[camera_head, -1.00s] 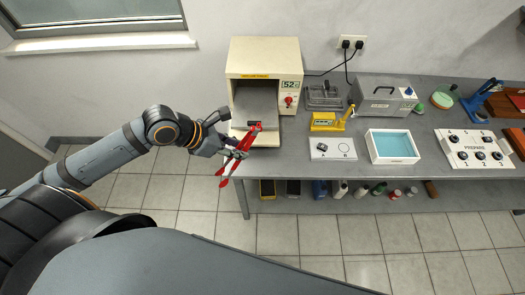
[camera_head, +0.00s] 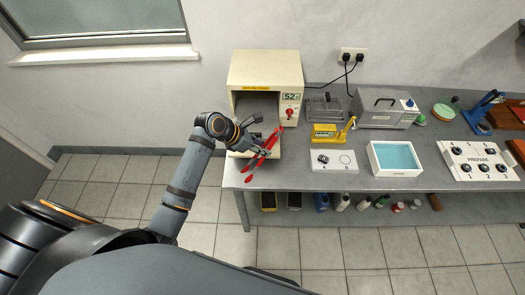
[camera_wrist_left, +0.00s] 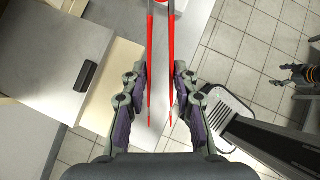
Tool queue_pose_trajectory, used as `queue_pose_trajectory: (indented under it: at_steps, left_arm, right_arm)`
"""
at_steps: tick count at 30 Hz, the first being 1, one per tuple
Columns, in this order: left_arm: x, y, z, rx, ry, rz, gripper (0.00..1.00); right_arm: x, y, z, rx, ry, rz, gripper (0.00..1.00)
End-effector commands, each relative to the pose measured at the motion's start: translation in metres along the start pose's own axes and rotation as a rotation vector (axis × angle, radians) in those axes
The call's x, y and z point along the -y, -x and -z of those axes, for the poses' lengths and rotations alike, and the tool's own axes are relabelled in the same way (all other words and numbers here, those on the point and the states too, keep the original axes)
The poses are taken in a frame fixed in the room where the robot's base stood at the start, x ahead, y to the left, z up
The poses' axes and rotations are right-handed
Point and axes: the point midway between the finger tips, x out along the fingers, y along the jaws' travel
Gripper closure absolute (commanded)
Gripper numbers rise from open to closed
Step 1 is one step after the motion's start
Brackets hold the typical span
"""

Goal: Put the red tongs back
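The red tongs (camera_head: 271,146) are in my left gripper (camera_head: 262,149), in front of the cream oven. They are tilted, with one end low near the table's front left edge. In the left wrist view the two long red arms of the tongs (camera_wrist_left: 152,55) run between the finger pads of my left gripper (camera_wrist_left: 160,88), which close on them from both sides. A small dark gripper, which looks like my right one (camera_wrist_left: 293,76), shows at the right edge of that view; its opening is too small to judge.
The cream oven (camera_head: 263,68) stands at the table's left end; a grey panel with a black handle (camera_wrist_left: 87,75) lies beside my gripper. Right of it are a white plate (camera_head: 333,168), a yellow device (camera_head: 325,131), a blue-lined tray (camera_head: 372,163) and a numbered panel (camera_head: 470,172).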

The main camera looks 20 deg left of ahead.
Motion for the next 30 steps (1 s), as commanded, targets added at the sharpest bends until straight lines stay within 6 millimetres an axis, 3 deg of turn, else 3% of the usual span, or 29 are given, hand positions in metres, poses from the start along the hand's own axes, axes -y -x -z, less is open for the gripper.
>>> queue_pose_trajectory:
  at_steps: [9, 20, 26, 30]
  left_arm:
    - [-0.004, -0.029, 0.019, 0.001, 0.001, -0.001, 0.75]
    - [-0.004, -0.033, 0.023, -0.001, 0.001, 0.0, 0.75]
    - [-0.004, -0.034, 0.024, -0.001, 0.001, 0.0, 0.49]
    - [-0.004, -0.034, 0.024, -0.001, 0.001, -0.001, 0.48]
  right_arm:
    - [0.003, 0.017, 0.002, 0.0, -0.002, 0.006, 0.25]
    - [0.003, 0.015, 0.001, 0.0, -0.002, 0.005, 0.25]
    - [0.003, 0.015, 0.001, 0.001, -0.002, 0.005, 0.25]
    - [0.003, 0.015, 0.001, 0.001, -0.002, 0.005, 0.25]
